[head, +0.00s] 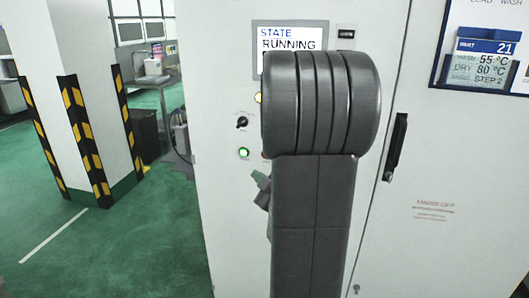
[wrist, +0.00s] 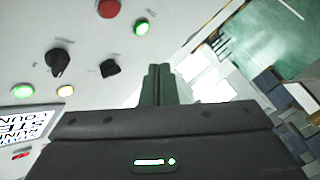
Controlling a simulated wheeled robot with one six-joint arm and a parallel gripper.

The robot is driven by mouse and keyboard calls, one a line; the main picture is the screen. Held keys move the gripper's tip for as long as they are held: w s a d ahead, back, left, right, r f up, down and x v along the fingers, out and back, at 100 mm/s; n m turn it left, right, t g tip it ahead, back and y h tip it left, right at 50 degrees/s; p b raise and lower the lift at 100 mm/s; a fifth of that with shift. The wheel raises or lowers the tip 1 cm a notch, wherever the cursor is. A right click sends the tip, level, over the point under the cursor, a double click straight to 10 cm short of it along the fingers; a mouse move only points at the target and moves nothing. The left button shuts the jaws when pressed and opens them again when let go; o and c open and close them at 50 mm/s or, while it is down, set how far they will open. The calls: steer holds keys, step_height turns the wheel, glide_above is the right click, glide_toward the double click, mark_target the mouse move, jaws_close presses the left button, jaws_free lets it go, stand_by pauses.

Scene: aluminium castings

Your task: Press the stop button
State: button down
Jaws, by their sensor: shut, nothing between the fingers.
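The red button (wrist: 108,8), which looks like the stop button, sits at the top edge of the wrist view, partly cut off. A lit green button (wrist: 141,27) is beside it; a lit green button also shows in the head view (head: 244,153). My gripper (wrist: 158,70) is shut and empty, its fingertips below the green button in the picture and apart from the red button. In the head view my arm hides most of the gripper and the panel's right part, including nearly all of the red button. The display (head: 290,40) reads STATE RUNNING.
The white machine front (head: 225,220) carries black knobs (wrist: 59,63), (wrist: 110,68), another green light (wrist: 22,91) and a yellow light (wrist: 65,91). A door handle (head: 396,147) is to the right. A striped pillar (head: 90,140) stands left; green floor (head: 150,240) between is open.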

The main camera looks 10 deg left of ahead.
stand_by(0.3)
steer(key=w+p, duration=0.2)
steer(key=w, duration=0.6)
steer(key=shift+w+d, duration=0.2)
steer(key=shift+w, duration=0.3)
stand_by(1.7)
steer(key=shift+w, duration=0.3)
steer(key=shift+w+b, duration=0.4)
stand_by(0.7)
steer(key=shift+s, duration=0.1)
steer(key=shift+s+b, duration=0.55)
steer(key=shift+s, duration=0.15)
